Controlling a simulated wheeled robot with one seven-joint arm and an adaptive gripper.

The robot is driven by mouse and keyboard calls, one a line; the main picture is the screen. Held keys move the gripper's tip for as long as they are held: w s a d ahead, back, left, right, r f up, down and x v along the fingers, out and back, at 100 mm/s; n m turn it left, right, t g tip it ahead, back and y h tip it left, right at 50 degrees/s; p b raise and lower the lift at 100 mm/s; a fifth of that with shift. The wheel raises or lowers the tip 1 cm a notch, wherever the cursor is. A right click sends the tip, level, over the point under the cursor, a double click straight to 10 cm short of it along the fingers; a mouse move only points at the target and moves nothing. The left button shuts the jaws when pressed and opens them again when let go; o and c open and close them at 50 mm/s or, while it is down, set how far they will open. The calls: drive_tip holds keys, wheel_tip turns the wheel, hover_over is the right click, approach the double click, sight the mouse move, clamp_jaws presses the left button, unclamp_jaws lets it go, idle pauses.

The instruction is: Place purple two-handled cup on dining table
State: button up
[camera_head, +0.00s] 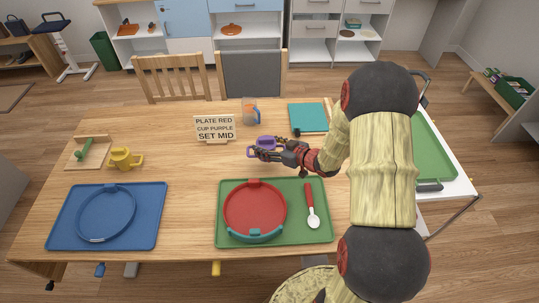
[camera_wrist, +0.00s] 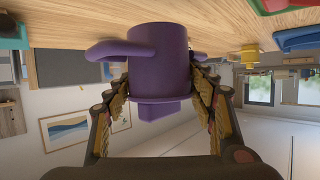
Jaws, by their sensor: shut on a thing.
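The purple two-handled cup (camera_head: 267,143) is above or on the wooden dining table (camera_head: 190,200), just right of the sign. In the wrist view the purple cup (camera_wrist: 158,62) fills the middle, with one handle pointing left. My gripper (camera_head: 284,151) reaches in from the right, and its two fingers (camera_wrist: 160,92) are closed on the cup from both sides. I cannot tell if the cup's base touches the wood. The sign (camera_head: 215,128) reads "PLATE RED CUP PURPLE SET MID". A red plate (camera_head: 254,207) lies on a green mat (camera_head: 300,236) at the front middle.
A white-and-red spoon (camera_head: 311,207) lies on the green mat. A blue mat (camera_head: 150,213) with a blue plate (camera_head: 105,214) is at left, a yellow cup (camera_head: 124,158) behind it. An orange-and-grey mug (camera_head: 250,112) and teal board (camera_head: 308,118) are behind my gripper. Bare wood separates the mats.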

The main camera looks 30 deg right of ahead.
drive_tip(key=shift+w+d+f+b, duration=0.25)
drive_tip(key=shift+d+f, duration=0.15)
drive_tip(key=shift+f, duration=0.2)
drive_tip(key=shift+w+d+f+b, duration=0.15)
drive_tip(key=shift+w+d+f, duration=0.1)
drive_tip(key=shift+d+f, duration=0.25)
wheel_tip(320, 180, down, 4)
drive_tip(key=shift+w+r+b, duration=0.1)
drive_tip(key=shift+r+b, duration=0.15)
drive_tip(key=shift+b, duration=0.8)
drive_tip(key=shift+r, duration=0.1)
drive_tip(key=o, duration=1.2)
